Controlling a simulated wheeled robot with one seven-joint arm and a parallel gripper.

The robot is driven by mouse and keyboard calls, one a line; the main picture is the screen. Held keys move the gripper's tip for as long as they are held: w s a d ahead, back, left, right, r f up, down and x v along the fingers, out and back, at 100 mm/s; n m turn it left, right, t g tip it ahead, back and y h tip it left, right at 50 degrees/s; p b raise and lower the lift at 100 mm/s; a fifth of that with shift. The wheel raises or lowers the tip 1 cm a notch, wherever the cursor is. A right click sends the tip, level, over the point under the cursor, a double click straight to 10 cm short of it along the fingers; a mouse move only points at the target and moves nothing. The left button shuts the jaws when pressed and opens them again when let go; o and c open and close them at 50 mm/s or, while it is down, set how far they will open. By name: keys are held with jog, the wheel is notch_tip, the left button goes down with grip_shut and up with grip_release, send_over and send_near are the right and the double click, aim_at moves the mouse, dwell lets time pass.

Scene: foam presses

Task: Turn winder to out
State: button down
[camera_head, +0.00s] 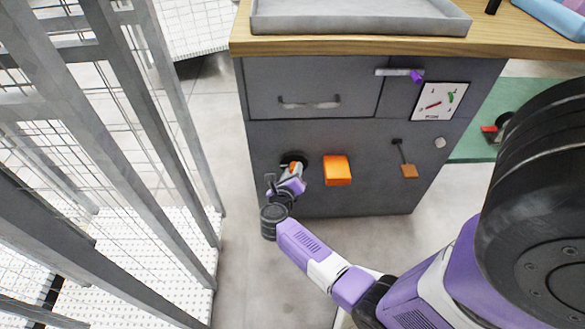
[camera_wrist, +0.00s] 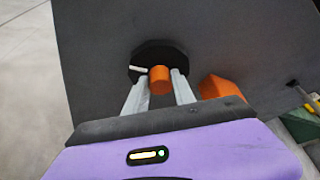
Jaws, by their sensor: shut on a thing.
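The winder (camera_wrist: 148,54) is a black round disc with an orange knob (camera_wrist: 159,82) and a white mark on its left, set on the grey cabinet front. In the head view the winder (camera_head: 294,157) sits at the lower left of the front, partly hidden by my gripper (camera_head: 292,180). In the wrist view my gripper's two pale fingers (camera_wrist: 159,76) lie on either side of the orange knob and are shut on it. "Out" lettering cannot be made out.
An orange block (camera_head: 337,170) sticks out just right of the winder. Farther right are a hanging lever (camera_head: 409,170) and a pale knob (camera_head: 440,142). A drawer handle (camera_head: 309,104) is above. Metal mesh fencing (camera_head: 150,90) stands close on the left.

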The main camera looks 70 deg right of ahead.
jog(key=shift+s+f+m, duration=0.1)
jog(key=shift+s+m, duration=0.05)
jog(key=shift+m, duration=0.15)
dwell(0.4)
jog(key=c, duration=1.1)
grip_release()
jog(key=shift+o, duration=0.2)
jog(key=p+v, duration=0.3)
jog(key=v, duration=0.4)
jog(key=shift+a+r, duration=0.2)
jog(key=shift+a, duration=0.1)
jog(key=shift+s, duration=0.1)
